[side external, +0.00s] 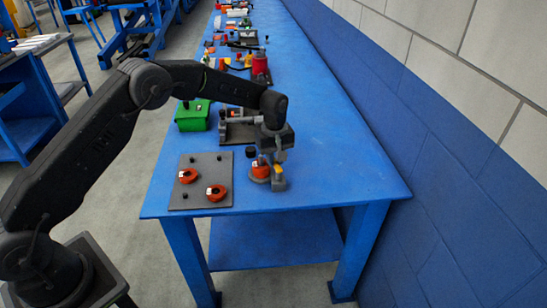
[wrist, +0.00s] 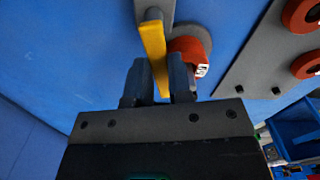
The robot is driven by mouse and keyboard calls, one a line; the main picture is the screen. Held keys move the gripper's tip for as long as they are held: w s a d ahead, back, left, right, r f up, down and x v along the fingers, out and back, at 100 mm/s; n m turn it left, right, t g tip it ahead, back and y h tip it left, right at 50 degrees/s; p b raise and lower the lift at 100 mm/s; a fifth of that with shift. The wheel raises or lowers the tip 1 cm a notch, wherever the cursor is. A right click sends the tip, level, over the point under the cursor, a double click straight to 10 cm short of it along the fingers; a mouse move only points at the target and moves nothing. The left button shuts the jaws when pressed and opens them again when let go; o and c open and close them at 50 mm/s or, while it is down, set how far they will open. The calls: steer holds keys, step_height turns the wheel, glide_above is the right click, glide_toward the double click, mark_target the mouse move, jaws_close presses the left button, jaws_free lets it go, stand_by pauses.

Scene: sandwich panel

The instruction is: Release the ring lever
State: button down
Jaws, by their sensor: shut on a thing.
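The yellow lever (wrist: 153,42) hangs from a grey mount (wrist: 165,8) in the wrist view, with a red-orange ring (wrist: 190,47) close beside it on the right. My gripper (wrist: 159,68) has one dark finger on each side of the lever and is shut on it. In the side external view my gripper (side external: 275,148) reaches down over the lever (side external: 278,170) near the right front of the blue table. The red-orange ring (side external: 260,168) shows just left of it. The fingertips are too small to make out there.
A grey panel (side external: 201,166) with two red-orange rings lies to the left on the blue table (side external: 340,185). A green box (side external: 193,118) stands behind it. Several other items line the table further back. The table's right front area is clear, with a wall beyond.

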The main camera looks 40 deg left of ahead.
steer(key=m, duration=0.3)
steer(key=w+d+m, duration=0.1)
steer(key=m, duration=0.4)
steer(key=shift+w+d, duration=0.2)
steer(key=shift+d, duration=0.2)
steer(key=m, duration=0.2)
steer(key=d+m, duration=0.1)
steer(key=m, duration=0.1)
steer(key=shift+w+d, duration=0.1)
steer(key=shift+d+m, duration=0.25)
steer(key=shift+m, duration=0.8)
steer(key=shift+d+m, duration=0.25)
steer(key=shift+m, duration=0.8)
steer(key=c, duration=1)
jaws_free()
steer(key=shift+c, duration=0.2)
